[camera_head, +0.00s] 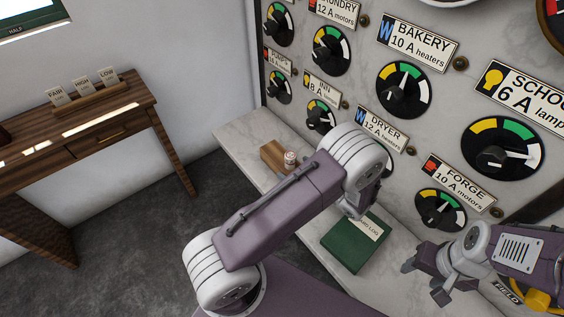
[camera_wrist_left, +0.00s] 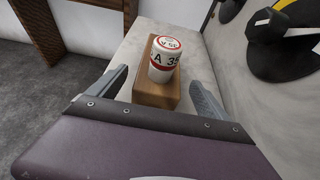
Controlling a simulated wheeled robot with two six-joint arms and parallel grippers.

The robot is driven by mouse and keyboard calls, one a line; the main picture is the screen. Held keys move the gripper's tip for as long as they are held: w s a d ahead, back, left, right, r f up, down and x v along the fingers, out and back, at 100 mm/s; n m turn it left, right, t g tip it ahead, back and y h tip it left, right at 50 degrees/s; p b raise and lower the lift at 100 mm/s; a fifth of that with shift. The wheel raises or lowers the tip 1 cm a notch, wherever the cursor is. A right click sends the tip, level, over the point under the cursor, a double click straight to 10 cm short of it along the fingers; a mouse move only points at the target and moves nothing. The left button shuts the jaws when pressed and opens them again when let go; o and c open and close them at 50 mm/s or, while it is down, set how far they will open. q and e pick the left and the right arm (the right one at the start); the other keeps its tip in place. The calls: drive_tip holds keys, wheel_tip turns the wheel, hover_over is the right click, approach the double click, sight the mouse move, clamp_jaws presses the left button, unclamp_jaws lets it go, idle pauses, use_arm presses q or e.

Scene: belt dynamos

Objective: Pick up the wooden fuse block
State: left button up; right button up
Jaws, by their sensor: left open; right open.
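The wooden fuse block (camera_head: 273,155) is a brown block on the pale marble ledge. A white and red fuse cylinder (camera_head: 290,158) marked 35 A stands on it. In the left wrist view the wooden fuse block (camera_wrist_left: 153,95) lies ahead, between the two fingers of my left gripper (camera_wrist_left: 157,78). That gripper is open, with a gap on each side of the block. In the head view my left arm hides most of this gripper. My right gripper (camera_head: 424,280) is open and empty at the lower right, in front of the panel.
A green log book (camera_head: 350,250) lies on the ledge (camera_head: 238,135), right of the block. The marble panel (camera_head: 360,40) with dials and labels rises behind the ledge. A wooden desk (camera_head: 110,130) with small cards stands at left, with grey floor between.

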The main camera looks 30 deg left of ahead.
sight(284, 163)
use_arm(q)
drive_tip(key=shift+x, duration=0.85)
drive_tip(key=p+x, duration=0.1)
drive_tip(key=x, duration=0.3)
drive_tip(key=shift+s+a, duration=0.1)
drive_tip(key=shift+a, duration=0.1)
drive_tip(key=shift+w+a+f, duration=0.2)
drive_tip(key=shift+a+f, duration=0.1)
drive_tip(key=shift+s+d+r, duration=0.1)
drive_tip(key=shift+d, duration=0.05)
drive_tip(key=c, duration=0.9)
clamp_jaws()
wheel_tip(284, 163, up, 10)
